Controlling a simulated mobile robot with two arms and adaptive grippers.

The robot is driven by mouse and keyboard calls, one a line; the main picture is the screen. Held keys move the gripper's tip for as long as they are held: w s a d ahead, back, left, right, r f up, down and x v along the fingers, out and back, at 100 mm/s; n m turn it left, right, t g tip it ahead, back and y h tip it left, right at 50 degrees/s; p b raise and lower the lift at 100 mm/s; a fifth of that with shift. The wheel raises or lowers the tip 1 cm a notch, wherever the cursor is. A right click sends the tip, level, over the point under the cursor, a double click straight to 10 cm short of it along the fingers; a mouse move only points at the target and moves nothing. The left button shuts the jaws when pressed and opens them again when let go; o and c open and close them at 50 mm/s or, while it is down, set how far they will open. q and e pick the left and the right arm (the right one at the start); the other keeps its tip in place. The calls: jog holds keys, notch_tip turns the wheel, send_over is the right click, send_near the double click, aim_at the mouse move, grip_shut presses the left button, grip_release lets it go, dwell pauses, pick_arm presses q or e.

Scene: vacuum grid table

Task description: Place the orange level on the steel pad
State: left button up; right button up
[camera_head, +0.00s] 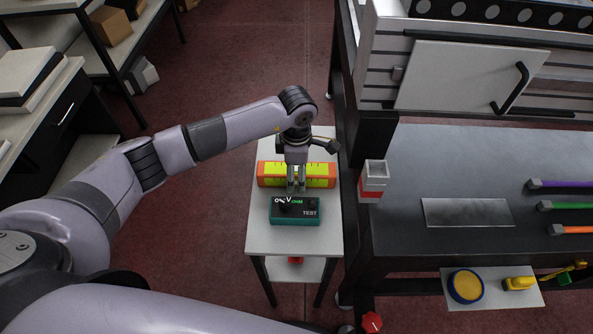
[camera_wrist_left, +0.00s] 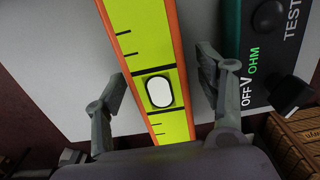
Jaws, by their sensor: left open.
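The orange level (camera_head: 265,175), with a yellow-green face, lies across the small white side table (camera_head: 270,235). My left gripper (camera_head: 296,186) is over the level, pointing down. In the left wrist view the level (camera_wrist_left: 145,45) runs between the two open fingers of my left gripper (camera_wrist_left: 160,95), with a gap on each side. The steel pad (camera_head: 467,213) is a flat grey plate on the dark workbench to the right, and its surface is bare. My right gripper does not show in either view.
A green test meter (camera_head: 308,213) lies just in front of the level, close to my left gripper, and also shows in the left wrist view (camera_wrist_left: 250,60). Stacked red and white bins (camera_head: 373,178) stand at the bench's left edge. Coloured-handled tools (camera_head: 560,206) lie right of the pad.

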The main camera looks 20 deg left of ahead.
pick_arm(q)
jog(key=shift+c, duration=0.4)
grip_shut()
dwell(0.5)
jog(key=shift+w, duration=0.1)
